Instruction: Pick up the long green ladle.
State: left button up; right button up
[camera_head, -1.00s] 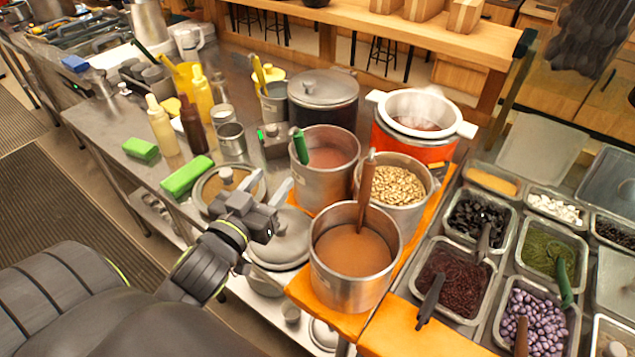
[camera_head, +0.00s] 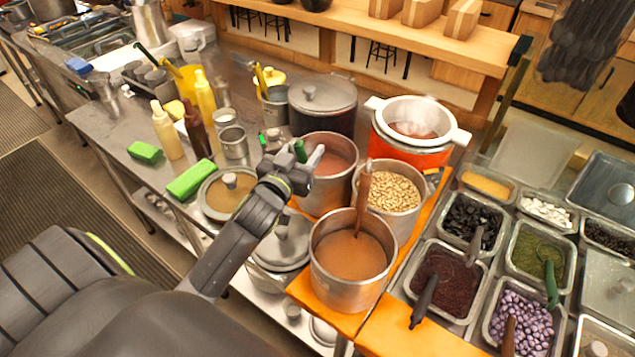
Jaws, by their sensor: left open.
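The long green ladle (camera_head: 300,149) stands in a steel pot (camera_head: 327,193) of reddish-brown liquid. Only the upper part of its green handle shows; the rest is hidden by my gripper and the pot. My left gripper (camera_head: 296,160) is open at the near left rim of this pot. Its jaws are close to the handle, one finger reaching over the pot to the right of it. I cannot tell whether they touch it. My right gripper is not in view.
A pot of brown liquid (camera_head: 349,290) with a brown-handled ladle stands in front. A pot of beans (camera_head: 414,202) is to the right, and a lidded black pot (camera_head: 293,115) behind. Topping trays (camera_head: 445,310) fill the right side; one holds another green-handled utensil (camera_head: 551,285).

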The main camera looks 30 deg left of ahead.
pick_arm(q)
jog(key=shift+w+a, duration=0.1)
jog(key=shift+w, duration=0.55)
jog(key=shift+c, duration=0.3)
grip_shut()
